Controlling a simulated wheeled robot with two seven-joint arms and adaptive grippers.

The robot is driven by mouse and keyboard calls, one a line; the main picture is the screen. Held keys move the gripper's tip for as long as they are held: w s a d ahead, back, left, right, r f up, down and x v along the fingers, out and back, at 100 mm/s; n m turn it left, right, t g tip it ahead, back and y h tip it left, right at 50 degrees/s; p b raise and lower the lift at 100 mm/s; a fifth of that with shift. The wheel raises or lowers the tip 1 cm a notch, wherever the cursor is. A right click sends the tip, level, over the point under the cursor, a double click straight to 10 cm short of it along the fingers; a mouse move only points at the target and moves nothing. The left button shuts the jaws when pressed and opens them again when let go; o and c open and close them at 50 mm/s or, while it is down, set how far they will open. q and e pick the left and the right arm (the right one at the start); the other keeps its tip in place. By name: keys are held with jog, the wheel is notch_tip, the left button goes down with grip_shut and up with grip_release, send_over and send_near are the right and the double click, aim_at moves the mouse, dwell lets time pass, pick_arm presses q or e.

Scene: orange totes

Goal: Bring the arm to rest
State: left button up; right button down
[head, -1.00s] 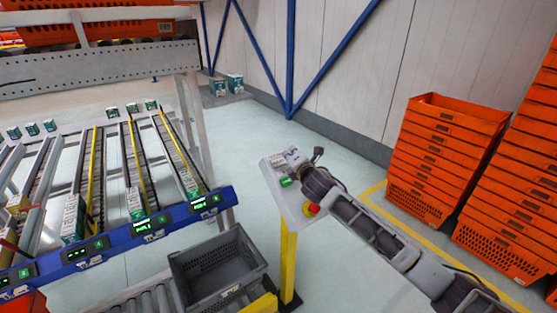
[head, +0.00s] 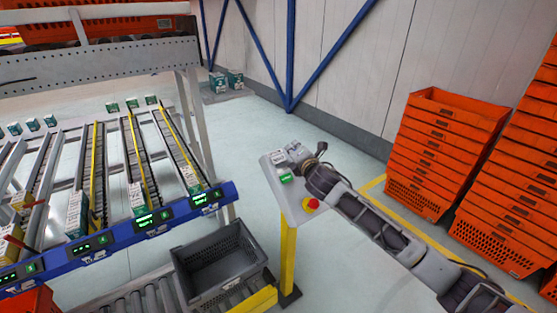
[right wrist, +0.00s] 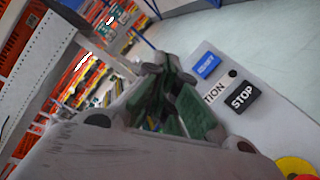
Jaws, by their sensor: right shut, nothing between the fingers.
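My right arm comes in from the right in the head view. Its gripper (head: 290,154) is over the far end of a grey control panel (head: 292,205). In the right wrist view my right gripper (right wrist: 172,75) shows its green-padded fingers closed together with nothing held. The panel (right wrist: 225,72) lies to the right of the fingers there. I cannot tell whether the fingers touch it. My left gripper is not in view.
The panel stands on a yellow post (head: 288,255) and carries a red emergency button (head: 310,204). A grey tote (head: 215,262) is on the rollers at left. Stacked orange crates (head: 440,150) stand at right. Open floor lies behind the panel.

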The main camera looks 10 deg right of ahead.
jog(key=shift+f, duration=0.1)
jog(key=s+a+f+m+g+h, duration=0.1)
jog(key=s+f+m+g, duration=0.2)
jog(key=s+f+m, duration=0.4)
jog(key=s+a+f+m+g, duration=0.2)
jog(key=s+f+m+g, duration=0.15)
jog(key=s+f, duration=0.6)
jog(key=s+d+f+m+g, duration=0.1)
jog(key=s+f+m+g, duration=0.35)
jog(key=s, duration=0.65)
jog(key=s+d+f+m+g, duration=0.15)
jog(key=s+f+m, duration=0.45)
jog(key=s, duration=0.6)
notch_tip(320, 180, down, 32)
jog(key=s+m+g, duration=0.1)
jog(key=s+g, duration=0.1)
jog(key=s, duration=0.1)
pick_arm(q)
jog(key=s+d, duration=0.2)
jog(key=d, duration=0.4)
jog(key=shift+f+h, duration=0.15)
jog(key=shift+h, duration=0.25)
pick_arm(e)
jog(key=s+d+f, duration=0.2)
jog(key=s+f, duration=0.8)
jog(key=s, duration=0.1)
jog(key=s+d+f+g, duration=0.1)
jog(key=s+d+f, duration=0.1)
jog(key=s+f, duration=0.8)
jog(key=shift+s, duration=0.4)
